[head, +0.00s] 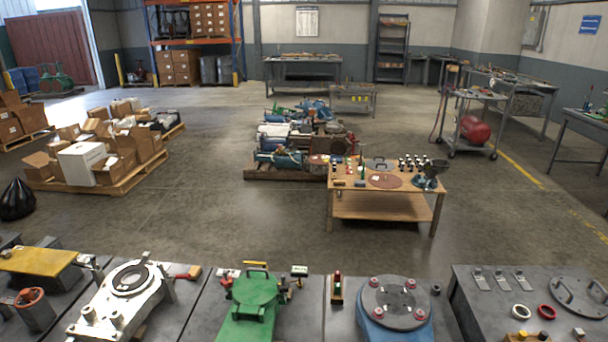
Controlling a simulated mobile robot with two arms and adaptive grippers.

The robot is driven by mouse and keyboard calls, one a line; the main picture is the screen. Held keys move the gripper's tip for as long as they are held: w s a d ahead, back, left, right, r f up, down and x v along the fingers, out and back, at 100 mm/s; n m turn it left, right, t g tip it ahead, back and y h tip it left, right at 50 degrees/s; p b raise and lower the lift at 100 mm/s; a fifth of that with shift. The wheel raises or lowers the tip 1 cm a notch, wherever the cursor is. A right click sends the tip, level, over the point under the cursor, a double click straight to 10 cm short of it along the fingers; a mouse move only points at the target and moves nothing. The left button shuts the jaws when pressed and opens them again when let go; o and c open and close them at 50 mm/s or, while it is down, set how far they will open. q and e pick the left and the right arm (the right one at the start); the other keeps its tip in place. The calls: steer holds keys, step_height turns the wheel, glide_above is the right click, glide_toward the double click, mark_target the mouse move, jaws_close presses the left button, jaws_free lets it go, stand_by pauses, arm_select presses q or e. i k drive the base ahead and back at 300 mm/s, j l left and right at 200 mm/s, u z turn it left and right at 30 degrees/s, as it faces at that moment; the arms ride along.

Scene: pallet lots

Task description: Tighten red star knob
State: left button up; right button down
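No gripper shows in the head view. Several small red knobs, one of them a red knob (376,316), sit around the top of a round grey plate (396,303) on a blue base (365,325) at the bottom right of centre. They are too small to tell whether they are star-shaped or how tight they are. An orange-red round piece (30,296) tops a grey cylinder at the far left of the near benches.
Near benches along the bottom hold a green fixture (253,290), a silver fixture (128,290) and a grey lid with handles (580,296). A wooden table (380,205) with small parts and a loaded pallet (85,185) stand beyond. Open floor lies between.

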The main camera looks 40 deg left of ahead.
mark_target(226, 284)
steer(key=u, duration=1.7)
steer(key=k+u, duration=0.25)
